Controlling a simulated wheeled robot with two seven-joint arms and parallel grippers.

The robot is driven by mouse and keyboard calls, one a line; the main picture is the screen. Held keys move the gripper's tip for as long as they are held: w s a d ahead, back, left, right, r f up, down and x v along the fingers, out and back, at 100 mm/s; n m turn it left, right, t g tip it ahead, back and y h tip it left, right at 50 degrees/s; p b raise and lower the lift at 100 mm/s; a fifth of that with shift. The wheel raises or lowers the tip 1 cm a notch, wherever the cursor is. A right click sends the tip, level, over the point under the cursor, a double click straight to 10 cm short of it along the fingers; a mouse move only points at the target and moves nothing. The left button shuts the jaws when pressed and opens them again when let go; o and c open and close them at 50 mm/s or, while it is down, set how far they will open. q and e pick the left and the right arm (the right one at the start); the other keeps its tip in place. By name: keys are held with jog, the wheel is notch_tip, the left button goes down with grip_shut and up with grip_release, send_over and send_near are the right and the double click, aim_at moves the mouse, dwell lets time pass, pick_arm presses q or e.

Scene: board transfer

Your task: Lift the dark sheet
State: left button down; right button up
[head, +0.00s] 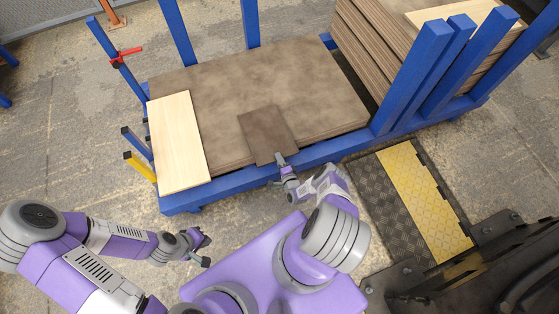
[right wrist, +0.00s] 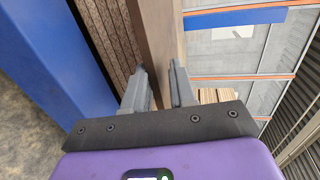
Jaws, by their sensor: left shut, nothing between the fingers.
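The dark sheet (head: 268,132), a small brown square board, is over the near middle of the large brown board stack (head: 315,98). Its near edge reaches out to the cart's front rail. My right gripper (head: 281,158) is at that near edge. In the right wrist view its fingers (right wrist: 160,82) stand on both sides of the sheet's edge (right wrist: 161,40), shut on it. I cannot tell whether the sheet is clear of the stack. My left gripper (head: 206,251) is shut and empty, low at the left, away from the cart.
A pale wooden board (head: 178,140) lies at the left end of the stack. The blue cart frame (head: 240,185) has upright posts at its back and sides. A second, taller board stack (head: 375,45) stands at the right. A yellow-and-black floor plate (head: 420,195) lies at the right front.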

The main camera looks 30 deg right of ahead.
jog(key=shift+r, duration=0.15)
jog(key=shift+w+r+p, duration=0.2)
jog(key=shift+r+p, duration=0.45)
jog(key=shift+r, duration=0.3)
jog(key=shift+w+d+r+p, duration=0.1)
jog(key=shift+w+r+p, duration=0.1)
jog(key=shift+r+p, duration=0.7)
jog(key=shift+r, duration=0.1)
jog(key=shift+w+b, duration=0.2)
jog(key=shift+b, duration=0.2)
jog(key=shift+b+x, duration=0.8)
jog(key=shift+x, duration=0.2)
jog(key=shift+w, duration=0.1)
